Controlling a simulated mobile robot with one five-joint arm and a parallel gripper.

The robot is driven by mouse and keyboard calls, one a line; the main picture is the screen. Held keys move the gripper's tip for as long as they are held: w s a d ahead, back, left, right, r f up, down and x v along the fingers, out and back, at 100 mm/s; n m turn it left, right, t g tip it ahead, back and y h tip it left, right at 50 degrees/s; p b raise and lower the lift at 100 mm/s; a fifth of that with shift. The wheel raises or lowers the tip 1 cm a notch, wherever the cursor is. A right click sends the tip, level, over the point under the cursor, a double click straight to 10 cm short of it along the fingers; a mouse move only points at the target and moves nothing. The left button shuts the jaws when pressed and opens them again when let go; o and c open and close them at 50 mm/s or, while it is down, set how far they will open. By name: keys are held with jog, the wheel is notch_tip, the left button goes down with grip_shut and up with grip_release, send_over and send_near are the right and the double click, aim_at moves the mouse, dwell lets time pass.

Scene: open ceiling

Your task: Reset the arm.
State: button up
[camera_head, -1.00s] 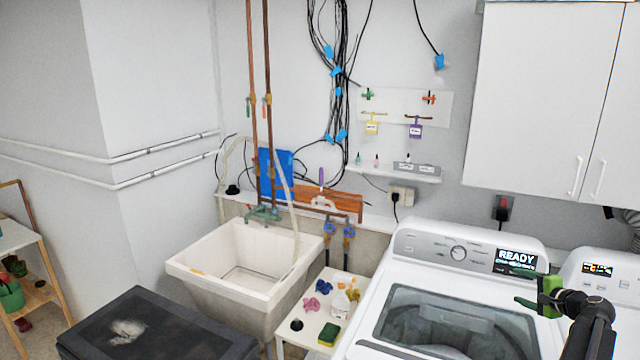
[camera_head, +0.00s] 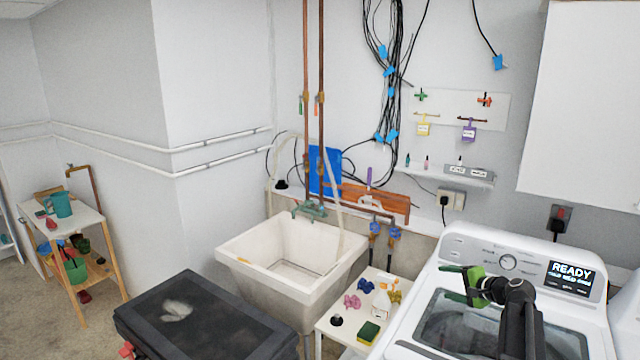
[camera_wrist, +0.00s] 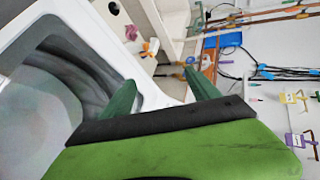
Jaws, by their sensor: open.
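My gripper (camera_head: 462,285) is green with a black arm behind it. It is raised above the white washing machine (camera_head: 425,341), in front of its lid window and control panel. Its two green fingers also show in the wrist view (camera_wrist: 160,88), spread apart with nothing between them. The arm hides part of the machine's lid.
A small white table (camera_head: 345,338) with a sponge and small items stands left of the washer. A wooden shelf stand (camera_head: 95,225) is far left, with open floor nearby.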

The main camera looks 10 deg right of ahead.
jog(key=s+a+f+n+g, duration=0.2)
jog(key=a+f+n, duration=0.1)
jog(key=a, duration=0.9)
jog(key=s+a+f+n+g+y, duration=0.1)
jog(key=s+a+f+n+g, duration=0.15)
jog(key=a, duration=0.85)
jog(key=s+a+f+n+g, duration=0.1)
jog(key=a+f+n+g, duration=0.2)
jog(key=a, duration=0.9)
jog(key=s+a+f+n+g+h+b, duration=0.15)
jog(key=s+a+f+n, duration=0.3)
jog(key=s, duration=0.45)
jog(key=s+d+f+g+h, duration=0.1)
jog(key=s+d+g+h, duration=0.1)
jog(key=s+d+h, duration=0.2)
jog(key=s+d, duration=0.2)
jog(key=d, duration=0.1)
jog(key=shift+s+n+g+p, duration=0.3)
jog(key=shift+n+g, duration=0.1)
jog(key=shift+c, duration=0.3)
